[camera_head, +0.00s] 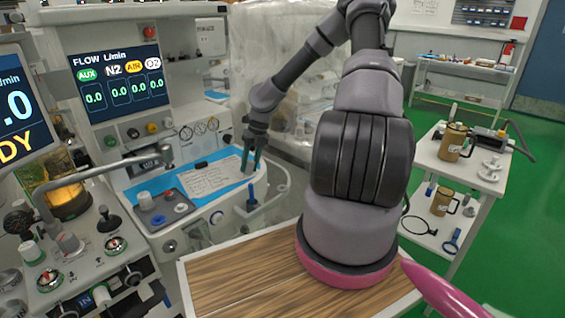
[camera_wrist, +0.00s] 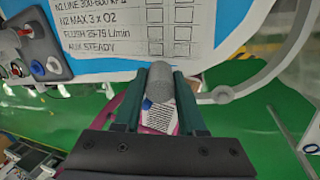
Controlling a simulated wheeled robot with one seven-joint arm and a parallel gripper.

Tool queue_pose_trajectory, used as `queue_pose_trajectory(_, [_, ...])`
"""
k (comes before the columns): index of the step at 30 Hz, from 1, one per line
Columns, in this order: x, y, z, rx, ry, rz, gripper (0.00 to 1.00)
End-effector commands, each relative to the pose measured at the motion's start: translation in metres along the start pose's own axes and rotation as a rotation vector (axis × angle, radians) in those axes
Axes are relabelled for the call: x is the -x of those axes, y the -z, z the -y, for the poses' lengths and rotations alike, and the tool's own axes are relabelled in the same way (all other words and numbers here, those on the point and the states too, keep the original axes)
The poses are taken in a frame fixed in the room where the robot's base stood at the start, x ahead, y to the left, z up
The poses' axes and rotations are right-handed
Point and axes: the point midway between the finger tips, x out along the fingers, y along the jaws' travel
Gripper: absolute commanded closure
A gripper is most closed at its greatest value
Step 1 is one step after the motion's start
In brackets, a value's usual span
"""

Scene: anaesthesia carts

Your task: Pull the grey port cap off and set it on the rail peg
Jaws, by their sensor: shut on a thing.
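The grey port cap (camera_wrist: 160,82) is a rounded grey cylinder between the two teal fingers in the wrist view. My gripper (camera_wrist: 160,95) is shut on it and holds it at the fingertips. In the head view my gripper (camera_head: 251,170) points down over the right edge of the machine's worktop. A dark blue upright peg (camera_head: 251,194) stands just below the fingers at the rail (camera_head: 280,188). The cap is too small to make out in the head view, and I cannot tell whether it touches the peg.
A blue mat (camera_head: 150,185) with a printed white card (camera_head: 210,178) lies on the worktop. A small panel with knobs (camera_head: 160,208) is at left. A wooden-topped surface (camera_head: 235,275) is in front. A side cart with brown jugs (camera_head: 452,142) stands at right.

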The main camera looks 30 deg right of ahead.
Motion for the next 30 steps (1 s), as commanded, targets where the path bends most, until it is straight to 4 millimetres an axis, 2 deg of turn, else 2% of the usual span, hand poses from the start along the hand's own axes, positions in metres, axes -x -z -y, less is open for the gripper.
queue_pose_trajectory(6, [0.009,0.022,0.036,0.135,0.145,-0.032,1.0])
queue_pose_trajectory(13, [0.032,0.05,0.083,0.255,0.276,-0.041,1.0])
queue_pose_trajectory(18, [0.038,0.055,0.093,0.278,0.299,-0.041,1.0])
queue_pose_trajectory(30, [0.039,0.054,0.091,0.279,0.297,-0.037,1.0])
